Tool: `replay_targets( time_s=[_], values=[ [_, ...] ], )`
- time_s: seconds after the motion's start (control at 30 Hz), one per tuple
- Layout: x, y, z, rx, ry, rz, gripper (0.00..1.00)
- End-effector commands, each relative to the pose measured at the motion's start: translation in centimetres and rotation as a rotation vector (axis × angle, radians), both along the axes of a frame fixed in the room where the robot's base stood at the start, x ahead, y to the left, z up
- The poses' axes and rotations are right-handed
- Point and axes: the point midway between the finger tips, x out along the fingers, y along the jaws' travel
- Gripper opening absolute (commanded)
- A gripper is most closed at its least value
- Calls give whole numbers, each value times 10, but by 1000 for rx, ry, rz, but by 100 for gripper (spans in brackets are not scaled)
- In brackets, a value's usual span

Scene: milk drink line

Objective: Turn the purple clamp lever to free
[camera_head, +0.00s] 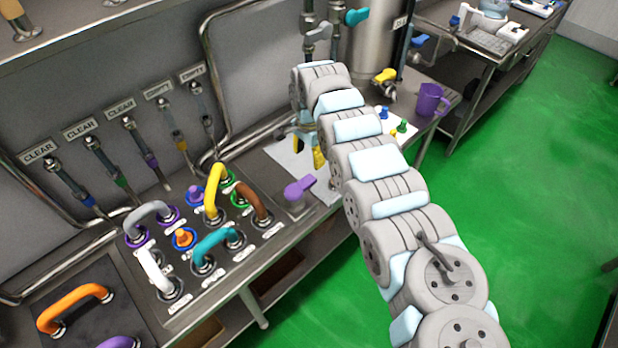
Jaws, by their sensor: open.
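The purple clamp lever (299,188) sits on top of a small metal fitting at the front of the bench, right of the panel of coloured handles. Its arm points toward the upper right. My gripper (319,158) hangs over the white sheet, behind and a little right of the lever, apart from it. Its yellow fingertip shows, but my own arm covers much of the gripper. It is open, and nothing shows between the fingers.
A panel of coloured hose handles, including a brown handle (249,201) and a yellow one (212,192), stands left of the lever. A purple jug (430,99) and small coloured pegs (402,126) stand right of my arm. Pipes line the back wall.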

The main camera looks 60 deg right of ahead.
Motion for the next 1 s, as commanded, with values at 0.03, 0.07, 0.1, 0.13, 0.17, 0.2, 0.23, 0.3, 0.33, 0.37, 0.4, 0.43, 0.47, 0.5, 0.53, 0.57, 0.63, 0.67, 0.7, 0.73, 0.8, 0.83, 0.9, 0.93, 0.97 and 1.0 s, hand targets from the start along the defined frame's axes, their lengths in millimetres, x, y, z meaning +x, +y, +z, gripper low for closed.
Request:
replay_targets(
  time_s=[0.03,0.07,0.1,0.13,0.17,0.2,0.23,0.3,0.33,0.37,0.4,0.43,0.47,0.5,0.53,0.57,0.63,0.67,0.7,0.73,0.8,0.83,0.9,0.93,0.97,1.0],
  values=[
    [0,1,-10,4,2,-1,67],
    [0,1,-16,4,1,-1,67],
    [0,1,-22,2,0,-1,67],
    [0,1,-28,1,1,-1,67],
    [1,1,-33,1,0,0,67],
    [1,1,-40,1,0,0,67],
    [0,0,-46,1,0,-1,67],
    [1,1,-58,2,2,1,67],
    [0,1,-63,2,0,0,67],
    [1,1,-68,2,-1,-1,67],
    [1,1,-74,2,-1,0,67],
    [1,1,-78,1,-1,0,67],
    [1,1,-83,1,-1,0,67],
    [0,0,-88,-2,-2,-1,67],
    [1,0,-91,-2,-2,0,67],
    [2,0,-94,-2,-2,1,67],
    [1,-1,-100,-3,-2,-1,67],
    [1,-1,-103,-3,-2,-2,67],
    [1,-1,-105,-3,-2,-1,67],
    [1,-1,-107,-3,-2,-1,67],
    [1,-1,-110,-3,-2,0,67],
    [1,-1,-110,-3,-2,0,67],
    [0,-1,-112,-3,-2,0,67],
    [0,-1,-112,-3,-2,-1,67],
    [0,-1,-112,-3,-2,-1,67],
    [0,-1,-112,-3,-2,-1,67]
  ],
)
